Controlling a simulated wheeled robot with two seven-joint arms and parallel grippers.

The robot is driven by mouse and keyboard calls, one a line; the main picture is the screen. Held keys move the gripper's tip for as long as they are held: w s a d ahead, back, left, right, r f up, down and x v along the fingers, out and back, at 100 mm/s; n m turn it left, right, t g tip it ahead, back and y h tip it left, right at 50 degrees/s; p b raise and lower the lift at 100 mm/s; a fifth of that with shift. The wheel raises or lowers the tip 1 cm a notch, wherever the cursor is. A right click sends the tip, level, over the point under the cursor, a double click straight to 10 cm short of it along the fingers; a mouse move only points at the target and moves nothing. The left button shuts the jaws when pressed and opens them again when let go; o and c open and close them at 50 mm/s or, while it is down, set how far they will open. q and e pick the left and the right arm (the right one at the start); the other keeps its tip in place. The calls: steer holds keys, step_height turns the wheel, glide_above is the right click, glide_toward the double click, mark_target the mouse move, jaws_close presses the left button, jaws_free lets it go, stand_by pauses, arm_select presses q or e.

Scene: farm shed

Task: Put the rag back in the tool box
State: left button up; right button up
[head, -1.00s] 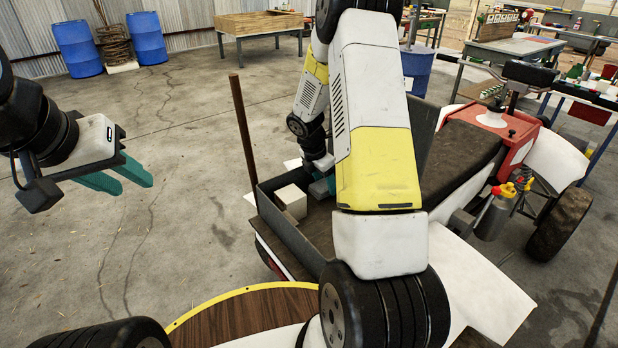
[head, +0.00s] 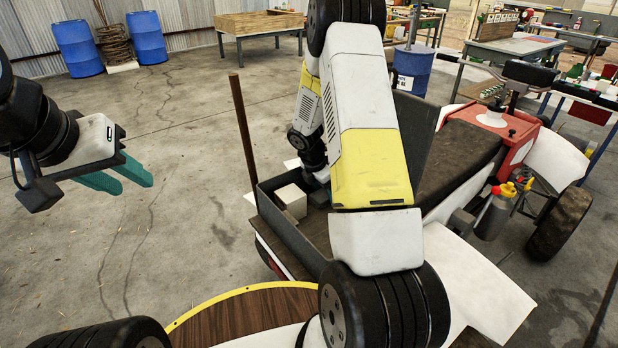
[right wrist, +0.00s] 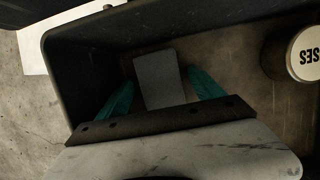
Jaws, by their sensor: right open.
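My right gripper (right wrist: 160,77) is open, its teal fingers on either side of a plain grey rectangular piece (right wrist: 157,80). I cannot tell whether this piece is the rag or whether the fingers touch it. The gripper reaches down into a dark open-topped box (head: 283,222) on the back of the tractor; its wall also shows in the right wrist view (right wrist: 85,75). I cannot tell whether this is the tool box. In the head view my right arm hides much of its inside. My left gripper (head: 125,178) is open and empty over bare floor at the left.
A cream block (head: 291,200) sits in the box's left part. A round white-topped can (right wrist: 304,52) is right of the gripper in the wrist view. A brown post (head: 243,130) stands by the box. Floor at left is clear.

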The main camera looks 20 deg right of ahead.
mark_target(315, 198)
steer(key=shift+r, duration=0.15)
steer(key=s+a+r+m+t+y, duration=0.1)
steer(key=s+a+r+m, duration=0.2)
steer(key=r, duration=0.6)
steer(key=s+a+r+m, duration=0.2)
steer(key=s+r+m, duration=0.25)
steer(key=r, duration=0.45)
steer(key=s+a+r+m+t+y, duration=0.1)
steer(key=s+a+r+m, duration=0.2)
steer(key=r, duration=0.6)
steer(key=s+a+r+m+t+y, duration=0.1)
steer(key=s+a+r+m, duration=0.1)
steer(key=s+m, duration=0.3)
steer(key=s+a+r+m+t+y, duration=0.2)
steer(key=s+a+r+m, duration=0.1)
steer(key=s, duration=0.8)
steer(key=r+m, duration=0.1)
steer(key=m, duration=0.1)
steer(key=shift+a+r+m, duration=0.25)
steer(key=shift+a+m, duration=0.1)
